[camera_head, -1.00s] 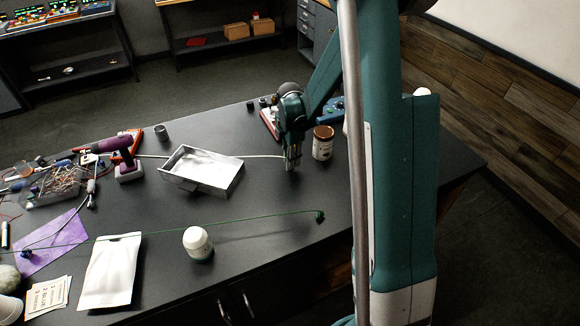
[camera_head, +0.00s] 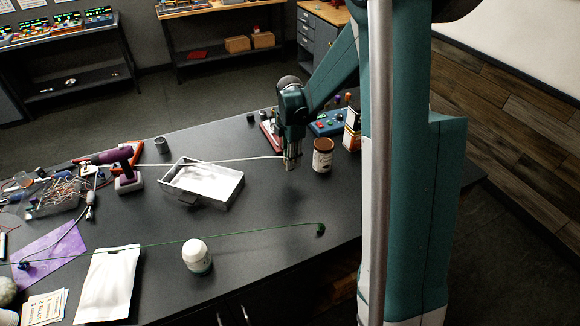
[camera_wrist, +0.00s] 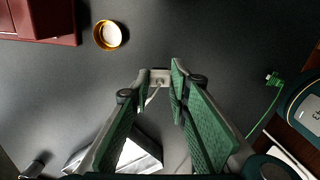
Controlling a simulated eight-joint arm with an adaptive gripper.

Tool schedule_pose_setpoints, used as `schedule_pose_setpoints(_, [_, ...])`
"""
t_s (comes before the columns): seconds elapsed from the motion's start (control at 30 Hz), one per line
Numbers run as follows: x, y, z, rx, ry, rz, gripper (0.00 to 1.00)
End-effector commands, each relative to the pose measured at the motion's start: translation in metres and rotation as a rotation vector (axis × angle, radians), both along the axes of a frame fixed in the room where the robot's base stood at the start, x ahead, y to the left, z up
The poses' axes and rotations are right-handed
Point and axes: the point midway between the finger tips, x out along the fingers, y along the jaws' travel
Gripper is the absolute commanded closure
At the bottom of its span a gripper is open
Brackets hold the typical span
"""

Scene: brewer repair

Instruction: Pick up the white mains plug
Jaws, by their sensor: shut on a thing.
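The white mains plug (camera_wrist: 157,77) shows as a small pale block between my fingertips in the wrist view. My gripper (camera_wrist: 160,80) is shut on it. In the head view my gripper (camera_head: 291,163) hangs above the dark bench, right of the metal tray and left of the brown jar. The plug is too small and covered to make out there. Its white cable (camera_head: 232,160) runs left from my gripper, over the tray, towards the clutter.
The metal tray (camera_head: 215,195) stands left of my gripper, the brown jar (camera_head: 322,158) close on its right. Controllers stand behind. The bench between tray and green plug is clear.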

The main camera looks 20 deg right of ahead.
Motion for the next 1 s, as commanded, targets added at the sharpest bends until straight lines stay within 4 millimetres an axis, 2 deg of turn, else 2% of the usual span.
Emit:
schedule_pose_setpoints(0.13, [0.0, 0.0, 0.017, 0.0, 0.0, 0.0, 0.93])
schedule_pose_setpoints(0.33, [0.0, 0.0, 0.03, 0.0, 0.0, 0.0, 0.93])
schedule_pose_setpoints(1.0, [0.0, 0.0, 0.032, 0.0, 0.0, 0.0, 0.93])
